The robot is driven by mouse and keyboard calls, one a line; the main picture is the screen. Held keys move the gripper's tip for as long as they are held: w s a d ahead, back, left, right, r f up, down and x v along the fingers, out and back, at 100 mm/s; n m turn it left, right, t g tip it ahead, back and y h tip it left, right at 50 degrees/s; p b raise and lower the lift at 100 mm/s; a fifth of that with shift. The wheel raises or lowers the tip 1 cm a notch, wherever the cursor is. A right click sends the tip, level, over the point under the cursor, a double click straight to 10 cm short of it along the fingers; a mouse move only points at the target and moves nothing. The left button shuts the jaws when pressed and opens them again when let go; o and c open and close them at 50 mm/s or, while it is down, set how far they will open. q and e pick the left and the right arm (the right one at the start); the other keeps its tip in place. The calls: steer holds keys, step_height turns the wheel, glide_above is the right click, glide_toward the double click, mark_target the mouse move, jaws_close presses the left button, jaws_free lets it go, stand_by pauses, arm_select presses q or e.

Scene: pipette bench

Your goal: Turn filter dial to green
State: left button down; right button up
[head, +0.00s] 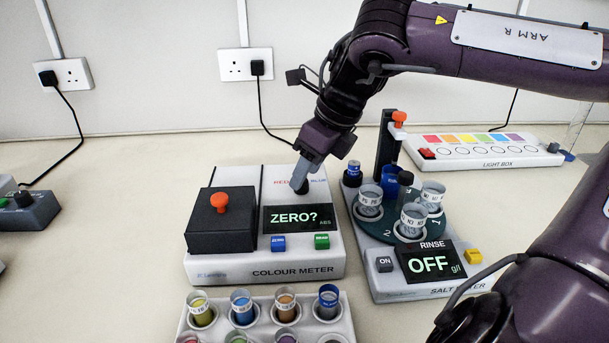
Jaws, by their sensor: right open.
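The colour meter (320,262) stands in the middle of the bench. I cannot tell whether the fingers touch the dial. My left gripper is not in view.
A black lid with an orange knob (219,202) sits on the meter's left. The salt meter (388,285) with its cup carousel stands close on the right. A vial rack (259,315) is in front. A light box (484,150) lies behind right. The bench at left is mostly clear.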

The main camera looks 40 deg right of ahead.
steer(key=shift+x, duration=1.05)
steer(key=shift+c, duration=0.5)
steer(key=c, duration=0.9)
